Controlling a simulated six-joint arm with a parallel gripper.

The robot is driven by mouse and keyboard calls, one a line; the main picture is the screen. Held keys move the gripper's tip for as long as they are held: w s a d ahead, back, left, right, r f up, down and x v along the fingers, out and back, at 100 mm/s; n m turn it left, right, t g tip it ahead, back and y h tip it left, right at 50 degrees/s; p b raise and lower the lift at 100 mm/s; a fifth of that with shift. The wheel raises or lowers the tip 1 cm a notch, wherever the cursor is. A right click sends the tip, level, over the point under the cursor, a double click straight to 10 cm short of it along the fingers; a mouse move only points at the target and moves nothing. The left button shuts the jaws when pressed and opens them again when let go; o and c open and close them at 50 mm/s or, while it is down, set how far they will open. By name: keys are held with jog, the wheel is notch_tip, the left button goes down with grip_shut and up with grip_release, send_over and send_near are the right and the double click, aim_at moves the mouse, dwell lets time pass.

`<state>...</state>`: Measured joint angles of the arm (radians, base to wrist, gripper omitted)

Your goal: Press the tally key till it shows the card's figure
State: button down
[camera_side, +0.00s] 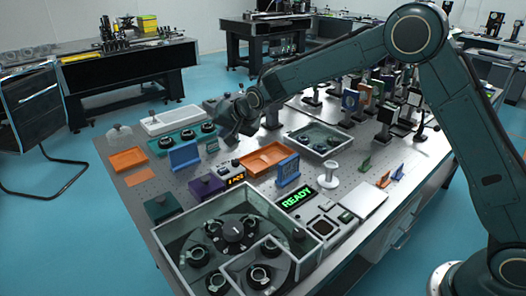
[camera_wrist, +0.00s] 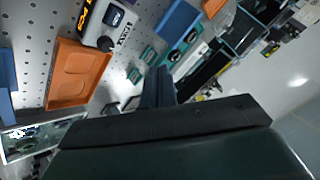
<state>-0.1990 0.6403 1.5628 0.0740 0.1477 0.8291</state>
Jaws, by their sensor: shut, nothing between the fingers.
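A grey box (camera_side: 229,170) with a lit orange display (camera_side: 235,180) stands on the optical table, left of a blue upright plate (camera_side: 288,170). I take this box for the tally; its digits are too small to read surely. My gripper (camera_side: 228,136) is shut and empty, above the table behind the box. Its fingers (camera_wrist: 158,85) are apart from the box in the wrist view. I cannot make out a card with a readable figure.
An orange tray (camera_side: 262,158) lies right of the box and a purple block (camera_side: 206,187) to its left. A green READY sign (camera_side: 297,198) and a walled bin of round parts (camera_side: 187,278) are nearer the front. Another blue plate (camera_side: 184,157) stands further left.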

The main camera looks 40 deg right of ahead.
jog(key=shift+w+a+f, duration=0.2)
jog(key=shift+w+f, duration=0.2)
jog(key=shift+f, duration=0.1)
jog(key=shift+f, duration=0.1)
jog(key=shift+f, duration=4.35)
jog(key=shift+f, duration=0.85)
jog(key=shift+r, duration=0.85)
jog(key=shift+r, duration=0.15)
jog(key=shift+r, duration=2.4)
